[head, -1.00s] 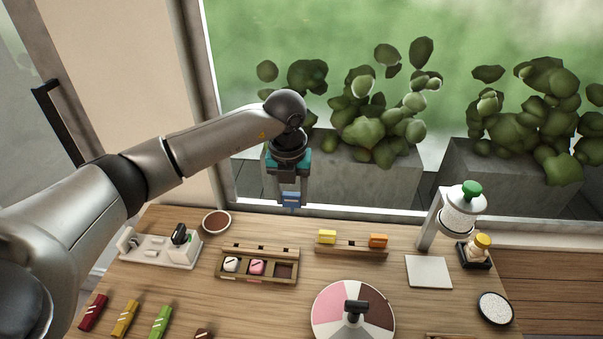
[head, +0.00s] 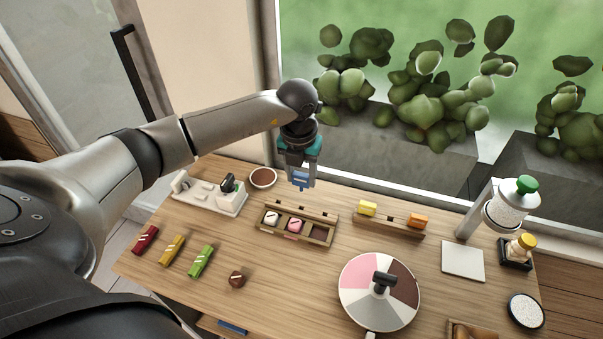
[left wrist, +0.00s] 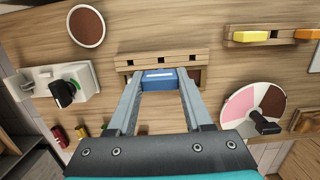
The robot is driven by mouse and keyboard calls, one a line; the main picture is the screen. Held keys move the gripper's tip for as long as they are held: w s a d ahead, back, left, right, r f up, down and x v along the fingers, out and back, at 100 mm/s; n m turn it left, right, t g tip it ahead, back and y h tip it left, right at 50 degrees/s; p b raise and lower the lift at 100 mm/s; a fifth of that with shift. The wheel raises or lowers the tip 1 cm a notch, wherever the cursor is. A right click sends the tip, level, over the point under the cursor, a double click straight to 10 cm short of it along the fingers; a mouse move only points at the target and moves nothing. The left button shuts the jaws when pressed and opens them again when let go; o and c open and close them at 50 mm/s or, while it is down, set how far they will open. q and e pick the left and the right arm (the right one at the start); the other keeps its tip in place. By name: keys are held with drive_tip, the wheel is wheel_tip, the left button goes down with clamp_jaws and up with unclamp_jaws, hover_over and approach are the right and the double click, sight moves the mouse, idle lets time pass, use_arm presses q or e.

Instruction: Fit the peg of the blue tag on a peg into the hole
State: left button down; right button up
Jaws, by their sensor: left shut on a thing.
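My left gripper (head: 300,184) is shut on the blue tag (head: 300,180), which has a pale stripe. It also shows between the fingertips in the left wrist view (left wrist: 160,80). The gripper holds it in the air, over or just behind the wooden chocolate tray (head: 268,231). The tray's back rail (left wrist: 200,56) has several small dark square holes. The tag's peg is hidden, so I cannot tell how it lines up with any hole. A wooden rack (head: 375,224) carries a yellow tag (head: 367,208) and an orange tag (head: 418,220), with a dark hole between them. My right gripper is not in view.
A brown bowl (head: 263,178) and a white stand (head: 215,198) are left of the tray. A round coloured disc (head: 360,278) with a black handle lies right and nearer. A dispenser (head: 500,212) stands far right.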

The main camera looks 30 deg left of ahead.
sight(301, 186)
use_arm(q)
drive_tip(key=shift+f+b, duration=1.7)
drive_tip(key=shift+f, duration=1.05)
drive_tip(key=shift+f+b, duration=1.4)
drive_tip(key=shift+f, duration=0.25)
drive_tip(key=shift+c, duration=1.1)
unclamp_jaws()
wheel_tip(301, 186, up, 15)
drive_tip(key=s+p, duration=0.1)
drive_tip(key=shift+s+d+r, duration=0.15)
drive_tip(key=shift+s+d, duration=0.1)
drive_tip(key=shift+s, duration=0.15)
